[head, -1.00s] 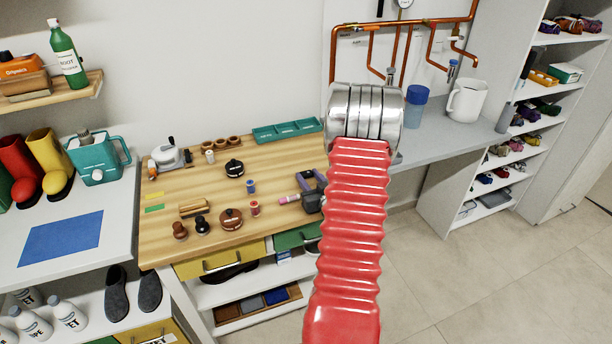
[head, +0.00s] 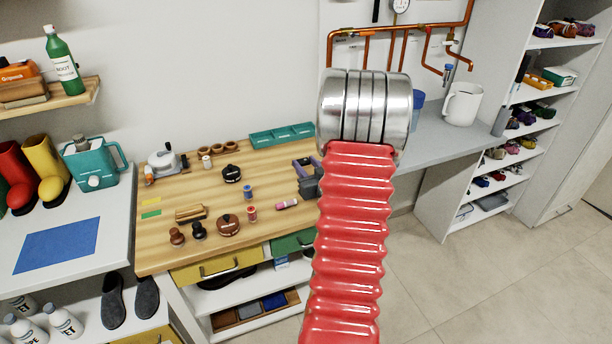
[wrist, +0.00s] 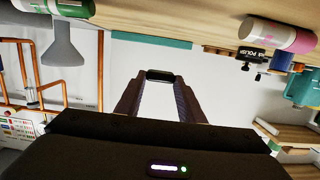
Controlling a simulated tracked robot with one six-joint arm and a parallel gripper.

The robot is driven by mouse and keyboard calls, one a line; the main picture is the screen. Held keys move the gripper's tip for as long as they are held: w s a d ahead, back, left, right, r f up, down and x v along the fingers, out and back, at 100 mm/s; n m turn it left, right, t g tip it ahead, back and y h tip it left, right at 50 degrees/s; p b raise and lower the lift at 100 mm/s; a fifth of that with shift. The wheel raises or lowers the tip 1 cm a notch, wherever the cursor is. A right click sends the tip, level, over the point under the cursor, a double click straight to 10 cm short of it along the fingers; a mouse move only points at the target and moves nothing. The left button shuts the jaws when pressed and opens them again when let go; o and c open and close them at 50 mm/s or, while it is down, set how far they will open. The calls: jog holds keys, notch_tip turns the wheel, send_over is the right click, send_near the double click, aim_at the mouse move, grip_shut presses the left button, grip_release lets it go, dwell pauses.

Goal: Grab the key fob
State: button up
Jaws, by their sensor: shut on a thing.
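My gripper (wrist: 159,88) shows in the wrist view with its two purple-grey fingers closed on a small black key fob (wrist: 160,75) at their tips. The fob is seen end-on, with the pale wall behind it. In the head view my gripper (head: 307,174) is at the right end of the wooden workbench, partly behind my red arm. The fob cannot be made out there.
The wooden workbench (head: 165,235) carries a brown round pot (head: 228,226), a black pot (head: 231,174), spools, a pink-ended cylinder (head: 287,204) and a teal tray (head: 282,135). A grey counter with a white jug (head: 463,104) stands at right.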

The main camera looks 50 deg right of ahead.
notch_tip(320, 180, up, 3)
dwell(0.3)
dwell(0.4)
